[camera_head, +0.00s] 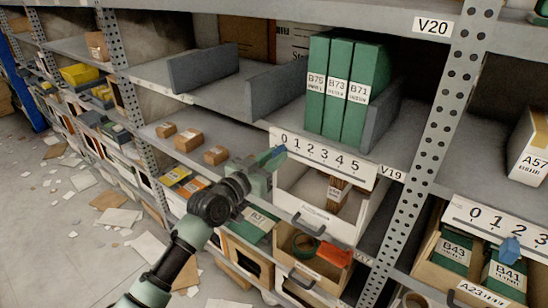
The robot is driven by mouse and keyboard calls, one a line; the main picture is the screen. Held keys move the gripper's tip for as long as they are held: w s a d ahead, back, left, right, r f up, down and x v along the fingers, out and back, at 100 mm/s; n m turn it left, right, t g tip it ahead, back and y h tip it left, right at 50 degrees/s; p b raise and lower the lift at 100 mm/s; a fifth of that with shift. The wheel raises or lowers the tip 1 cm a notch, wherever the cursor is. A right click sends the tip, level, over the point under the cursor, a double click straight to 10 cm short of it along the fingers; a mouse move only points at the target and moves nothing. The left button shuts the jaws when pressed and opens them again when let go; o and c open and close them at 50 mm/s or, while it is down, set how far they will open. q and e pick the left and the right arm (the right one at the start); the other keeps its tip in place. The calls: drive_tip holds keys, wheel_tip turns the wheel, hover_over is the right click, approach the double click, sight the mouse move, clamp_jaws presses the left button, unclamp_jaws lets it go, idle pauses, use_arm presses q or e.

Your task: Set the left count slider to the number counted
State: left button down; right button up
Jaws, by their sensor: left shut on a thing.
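The left count strip (335,163) is a white plate numbered 0 to 5 on the shelf front below three green binders (342,92) marked B75, B73 and B71. My left gripper (272,159) is at its left end, just below the 0. It is shut on the left slider (279,151), of which only a bit of blue shows between the fingertips. The rest of the slider is hidden by the fingers. The right gripper is not in view.
A second numbered strip (499,224) at the right has a blue slider (510,248). Below the left strip are a white-fronted drawer (312,214) and an open bin. A perforated rack post (435,145) stands between the bays. Papers litter the floor.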

sight(323, 165)
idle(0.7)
use_arm(q)
drive_tip(key=s+d+p, duration=0.2)
drive_tip(key=d+p, duration=0.1)
drive_tip(key=s+d+p, duration=0.1)
drive_tip(key=shift+s+d+r, duration=0.2)
drive_tip(key=shift+d+r, duration=0.05)
drive_tip(key=shift+d, duration=0.1)
drive_tip(key=s+d+p, duration=0.1)
drive_tip(key=d, duration=0.1)
drive_tip(key=s+d+p, duration=0.1)
drive_tip(key=s+d, duration=0.1)
drive_tip(key=shift+s+d+f+p, duration=0.15)
drive_tip(key=shift+s+d+p, duration=0.05)
drive_tip(key=shift+d+p, duration=0.1)
drive_tip(key=shift+s+d+f, duration=0.15)
drive_tip(key=shift+s+d, duration=0.05)
drive_tip(key=shift+d, duration=0.1)
drive_tip(key=shift+a, duration=0.1)
drive_tip(key=c, duration=1.2)
unclamp_jaws()
drive_tip(key=shift+c, duration=0.2)
